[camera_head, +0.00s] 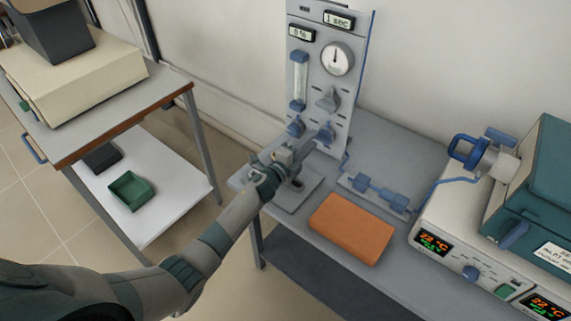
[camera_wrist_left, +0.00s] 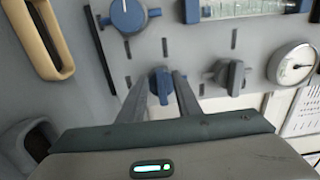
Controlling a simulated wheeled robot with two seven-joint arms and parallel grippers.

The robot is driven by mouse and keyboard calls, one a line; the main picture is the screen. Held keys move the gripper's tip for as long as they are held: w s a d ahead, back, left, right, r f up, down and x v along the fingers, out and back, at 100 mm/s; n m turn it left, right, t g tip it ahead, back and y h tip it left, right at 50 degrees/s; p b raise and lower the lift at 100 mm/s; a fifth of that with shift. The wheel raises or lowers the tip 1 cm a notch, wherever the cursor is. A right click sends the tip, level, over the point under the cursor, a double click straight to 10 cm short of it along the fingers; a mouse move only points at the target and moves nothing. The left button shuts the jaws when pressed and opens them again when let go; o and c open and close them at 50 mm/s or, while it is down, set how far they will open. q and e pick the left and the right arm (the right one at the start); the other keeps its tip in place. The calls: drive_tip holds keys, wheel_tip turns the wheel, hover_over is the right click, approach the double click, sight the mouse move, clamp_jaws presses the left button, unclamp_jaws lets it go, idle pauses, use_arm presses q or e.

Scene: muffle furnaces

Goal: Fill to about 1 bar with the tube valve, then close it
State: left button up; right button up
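The grey gas panel (camera_head: 312,75) stands upright at the back of the bench, with a round white gauge (camera_head: 336,59). In the head view the gauge needle points roughly up; its scale is too small to read. The lower right blue valve knob (camera_wrist_left: 161,85) sits between the fingers of my left gripper (camera_wrist_left: 160,92), which are apart on either side of it. I cannot tell whether they touch it. A grey knob (camera_wrist_left: 232,75) and another blue knob (camera_wrist_left: 128,15) are close by. My right gripper is out of view.
An orange block (camera_head: 351,228) lies on the bench (camera_head: 385,145). A blue tube line with fittings (camera_head: 380,190) leads toward the furnace (camera_head: 545,185) at right. Another table (camera_head: 130,108) with a green tray (camera_head: 131,190) on its shelf stands at left.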

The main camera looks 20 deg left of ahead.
use_arm(q)
drive_tip(key=b+v, duration=0.2)
drive_tip(key=v, duration=1.4)
drive_tip(key=shift+s, duration=0.25)
drive_tip(key=shift+a, duration=0.1)
